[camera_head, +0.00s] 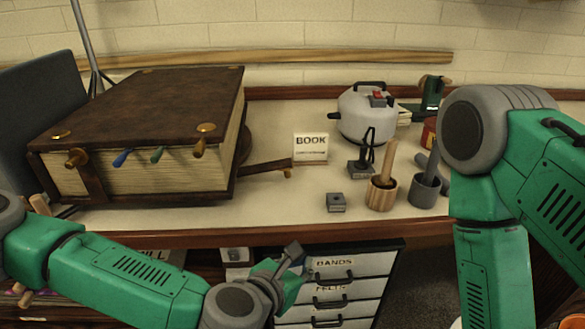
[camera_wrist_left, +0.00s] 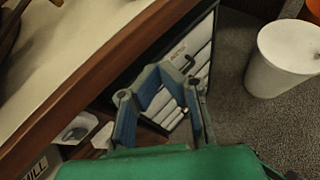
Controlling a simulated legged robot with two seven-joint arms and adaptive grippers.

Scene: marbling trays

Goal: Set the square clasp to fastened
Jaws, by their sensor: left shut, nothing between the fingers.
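A large brown leather-covered book (camera_head: 140,105) lies on the bench at the left, with brass corner studs on its cover. Several pegs, brown, blue and green, stick out along its front edge. A brown strap-like bar (camera_head: 262,167) juts out from the book's right side and ends in a small knob. I cannot tell which part is the square clasp or how it is set. My left gripper (camera_head: 290,260) is shut and empty, below the bench edge in front of the drawers; it also shows in the left wrist view (camera_wrist_left: 168,88). My right gripper is out of view.
A BOOK sign (camera_head: 311,148), a small grey block (camera_head: 336,203), a wooden cup (camera_head: 382,194), a grey mortar (camera_head: 424,190) and a white pot (camera_head: 366,114) stand on the bench. Labelled drawers (camera_head: 335,286) are below. A white bin (camera_wrist_left: 284,60) stands on the floor.

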